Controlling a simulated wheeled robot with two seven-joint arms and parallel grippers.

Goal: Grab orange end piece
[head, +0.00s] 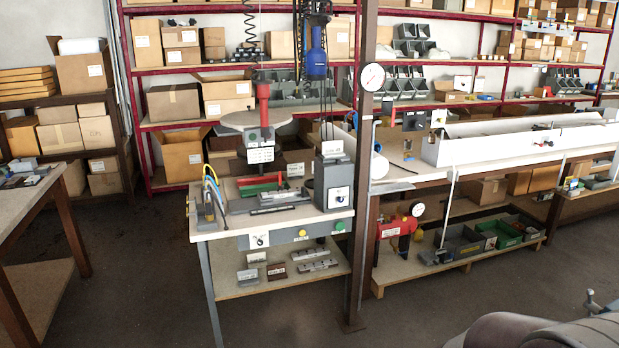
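I cannot make out an orange end piece for certain in the head view. Small orange and yellow items show on the workbench and shelves, but they are too small to identify. The nearest workbench (205,235) stands left of centre and carries a grey machine box (334,185), a green and red tray (260,185) and flat grey metal parts (283,198). Small blocks and metal profiles (316,265) lie on its lower shelf. Neither of my grippers is in view.
A steel post (361,220) stands beside the workbench. A long white channel (500,141) lies on the right bench. Bins (464,242) stand on a low pallet. A wooden table (30,190) is at left. The dark floor (140,280) between is clear. A rounded grey object (520,332) fills the bottom right.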

